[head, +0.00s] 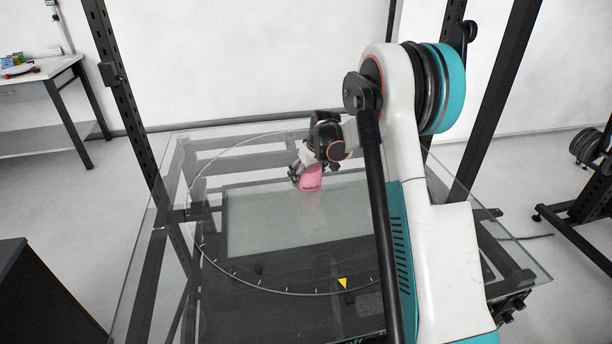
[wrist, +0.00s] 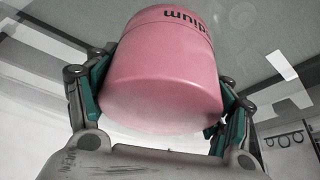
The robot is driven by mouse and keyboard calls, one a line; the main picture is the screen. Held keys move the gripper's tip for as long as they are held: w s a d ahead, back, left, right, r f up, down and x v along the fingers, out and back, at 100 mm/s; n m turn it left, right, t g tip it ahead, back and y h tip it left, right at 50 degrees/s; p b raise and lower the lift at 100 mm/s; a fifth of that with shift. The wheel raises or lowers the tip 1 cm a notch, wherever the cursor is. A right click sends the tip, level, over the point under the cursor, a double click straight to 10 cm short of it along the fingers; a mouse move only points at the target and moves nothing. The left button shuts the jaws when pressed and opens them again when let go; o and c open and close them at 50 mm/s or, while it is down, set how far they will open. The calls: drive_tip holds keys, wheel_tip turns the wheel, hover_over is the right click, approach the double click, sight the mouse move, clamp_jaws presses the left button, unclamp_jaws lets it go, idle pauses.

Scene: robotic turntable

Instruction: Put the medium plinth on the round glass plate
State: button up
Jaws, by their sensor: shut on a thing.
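The medium plinth (head: 311,179) is a pink, rounded block. In the wrist view the plinth (wrist: 162,85) fills the middle, with part of a black word ending in "dium" showing upside down. My gripper (head: 303,173) is shut on it, with one green-padded finger on each side in the wrist view. The round glass plate (head: 290,275) is a large clear disc with a thin rim and tick marks. In the head view the plinth appears over the far part of the plate. I cannot tell whether it touches the glass.
A glass-topped frame (head: 138,262) surrounds the plate, with dark uprights at both sides. A yellow triangle marker (head: 342,283) sits near the plate's front edge. My arm covers the plate's right part. The left and front parts of the plate look clear.

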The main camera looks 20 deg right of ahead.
drive_tip(key=o, duration=1.2)
drive_tip(key=p+v, duration=0.3)
drive_tip(key=v, duration=0.9)
drive_tip(key=shift+r+p, duration=0.15)
drive_tip(key=shift+p, duration=0.25)
drive_tip(key=shift+w, duration=0.1)
